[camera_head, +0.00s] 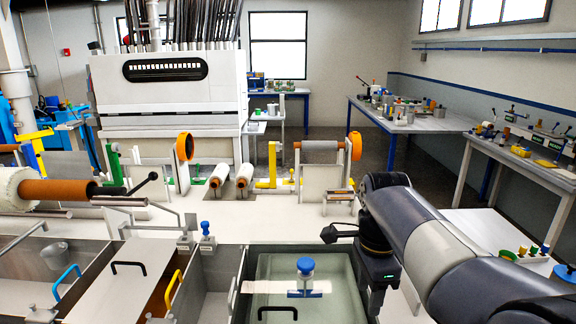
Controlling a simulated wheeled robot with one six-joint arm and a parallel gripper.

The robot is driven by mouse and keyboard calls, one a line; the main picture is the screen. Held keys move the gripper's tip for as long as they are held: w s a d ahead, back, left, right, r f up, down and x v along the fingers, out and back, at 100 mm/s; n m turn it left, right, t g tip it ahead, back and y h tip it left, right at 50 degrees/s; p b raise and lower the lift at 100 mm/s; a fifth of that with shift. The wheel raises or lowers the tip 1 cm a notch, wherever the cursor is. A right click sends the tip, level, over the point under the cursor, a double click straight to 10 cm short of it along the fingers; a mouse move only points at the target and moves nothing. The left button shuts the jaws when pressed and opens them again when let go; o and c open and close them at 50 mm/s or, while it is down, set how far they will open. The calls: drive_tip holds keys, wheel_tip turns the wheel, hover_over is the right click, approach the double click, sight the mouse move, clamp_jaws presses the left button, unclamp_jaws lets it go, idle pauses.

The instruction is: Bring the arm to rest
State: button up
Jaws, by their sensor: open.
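My arm (440,245) reaches in from the lower right. Its wrist bends down over the right end of the bath. My gripper (381,272), dark with a small green light, hangs there beside the grey-green tank (262,268). It is open, and I see nothing held in it. Its fingertips are hard to make out against the dark body.
A black lever (330,233) lies just left of my wrist. Metal troughs with lids (117,268) fill the lower left, and an orange roller (58,189) sits above them. Rollers stand behind. Workbenches (432,124) line the right; the floor between is clear.

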wheel_tip(320, 180, down, 11)
drive_tip(key=shift+s+f+p, duration=0.1)
drive_tip(key=shift+p, duration=0.25)
drive_tip(key=shift+n, duration=0.3)
drive_tip(key=n, duration=0.7)
drive_tip(key=shift+n+b, duration=0.4)
drive_tip(key=n, duration=0.4)
drive_tip(key=shift+b, duration=0.3)
drive_tip(key=n, duration=0.4)
wheel_tip(320, 180, up, 6)
drive_tip(key=shift+r+b, duration=0.2)
drive_tip(key=shift+b, duration=0.15)
drive_tip(key=shift+r, duration=0.35)
